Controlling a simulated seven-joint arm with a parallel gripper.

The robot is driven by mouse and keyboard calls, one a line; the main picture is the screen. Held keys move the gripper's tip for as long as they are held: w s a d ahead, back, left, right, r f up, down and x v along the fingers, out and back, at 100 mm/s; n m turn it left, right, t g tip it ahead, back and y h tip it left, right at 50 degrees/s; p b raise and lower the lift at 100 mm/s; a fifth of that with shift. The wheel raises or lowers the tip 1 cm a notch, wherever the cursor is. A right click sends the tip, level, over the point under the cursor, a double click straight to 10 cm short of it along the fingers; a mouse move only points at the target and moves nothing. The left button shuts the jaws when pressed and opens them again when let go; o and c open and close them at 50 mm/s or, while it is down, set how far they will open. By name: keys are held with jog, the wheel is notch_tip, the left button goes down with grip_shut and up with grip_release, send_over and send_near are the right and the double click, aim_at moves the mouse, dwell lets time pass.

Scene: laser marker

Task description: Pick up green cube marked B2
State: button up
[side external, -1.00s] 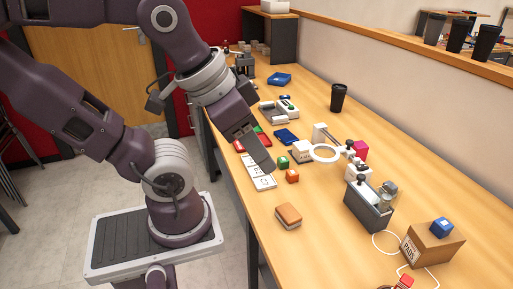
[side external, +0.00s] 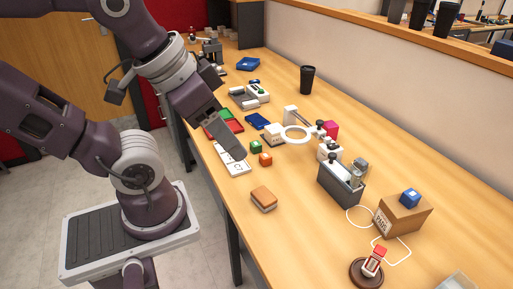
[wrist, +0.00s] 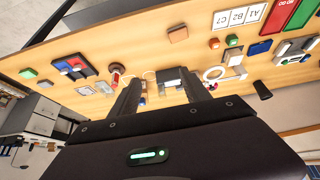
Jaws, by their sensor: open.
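The green cube (side external: 256,147) sits on the wooden table, just behind the orange cube (side external: 266,160) in the side view. Its marking is too small to read. In the wrist view the green cube (wrist: 214,43) shows small, up and right of my fingers, beside the orange cube (wrist: 235,51). My gripper (side external: 239,154) appears just left of the green cube in the side view, over the white card strip; its height is unclear. In the wrist view my gripper (wrist: 163,88) has its two fingers apart with no object held between them.
A white card strip reading A1, B2, C7 (wrist: 240,20) lies by the cubes. A ring magnifier (side external: 297,135) stands to their right, a brown-orange block (side external: 264,198) in front. Farther right are a grey box (side external: 340,186) and a cardboard box (side external: 405,215). The front table is mostly clear.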

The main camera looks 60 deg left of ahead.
jog(key=shift+w, duration=0.1)
jog(key=n+g, duration=0.6)
jog(key=n, duration=1.2)
send_over(256, 143)
jog(key=f, duration=1.2)
jog(key=s+f, duration=0.1)
jog(key=f, duration=1.2)
jog(key=shift+w+f, duration=0.2)
jog(key=shift+w, duration=0.2)
jog(key=shift+f, duration=0.3)
grip_shut()
